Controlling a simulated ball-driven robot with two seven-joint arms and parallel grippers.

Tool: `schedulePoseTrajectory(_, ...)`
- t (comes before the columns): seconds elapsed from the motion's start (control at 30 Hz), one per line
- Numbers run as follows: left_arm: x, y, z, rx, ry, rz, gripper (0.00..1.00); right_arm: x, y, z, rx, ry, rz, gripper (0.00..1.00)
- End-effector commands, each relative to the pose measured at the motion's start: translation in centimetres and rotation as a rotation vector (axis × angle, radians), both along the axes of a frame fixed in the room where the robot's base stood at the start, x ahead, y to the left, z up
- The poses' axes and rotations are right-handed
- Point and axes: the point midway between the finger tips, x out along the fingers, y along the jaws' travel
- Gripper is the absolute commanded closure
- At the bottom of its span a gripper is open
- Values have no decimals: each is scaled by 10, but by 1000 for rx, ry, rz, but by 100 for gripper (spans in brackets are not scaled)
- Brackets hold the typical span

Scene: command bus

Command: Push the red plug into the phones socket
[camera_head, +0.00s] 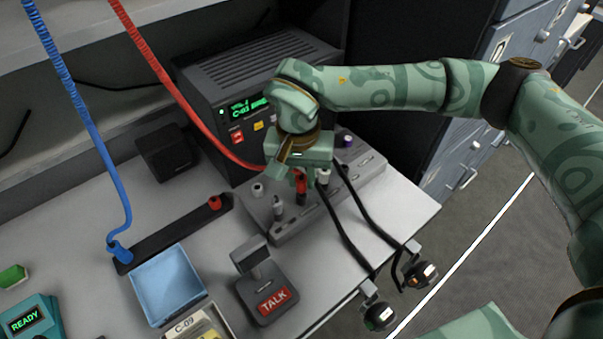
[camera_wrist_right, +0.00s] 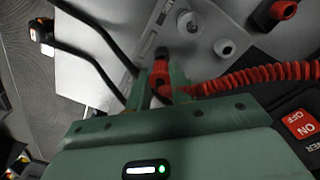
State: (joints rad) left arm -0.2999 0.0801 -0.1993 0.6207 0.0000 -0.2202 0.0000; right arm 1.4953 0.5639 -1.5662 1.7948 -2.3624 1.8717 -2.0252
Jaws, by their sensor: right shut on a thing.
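My right gripper (camera_head: 304,182) is shut on the red plug (camera_head: 300,184), above the grey sloped socket panel (camera_head: 296,219). In the right wrist view, the red plug (camera_wrist_right: 160,70) shows between the fingers (camera_wrist_right: 160,92), its dark end pointing away from my wrist. A coiled red cord (camera_wrist_right: 245,76) runs from it to the right. The plug is close over the panel; I cannot tell whether its tip touches or enters a socket. The labels are unreadable, so the phones socket cannot be singled out. My left gripper is not in view.
Pale round fittings (camera_head: 257,190) and black cables (camera_head: 345,235) sit on the panel around the plug. The radio (camera_head: 245,100) stands behind. A blue plug (camera_head: 119,251), a blue tray (camera_head: 167,284) and a TALK pedestal (camera_head: 262,290) occupy the left and front.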

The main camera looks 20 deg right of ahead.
Motion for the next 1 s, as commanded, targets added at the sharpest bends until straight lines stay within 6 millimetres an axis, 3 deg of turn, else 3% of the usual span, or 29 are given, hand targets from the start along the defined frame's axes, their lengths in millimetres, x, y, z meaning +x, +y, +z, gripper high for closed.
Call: schedulePoseTrajectory(1.0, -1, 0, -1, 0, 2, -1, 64, 0, 0, -10, 0, 0, 0, 93)
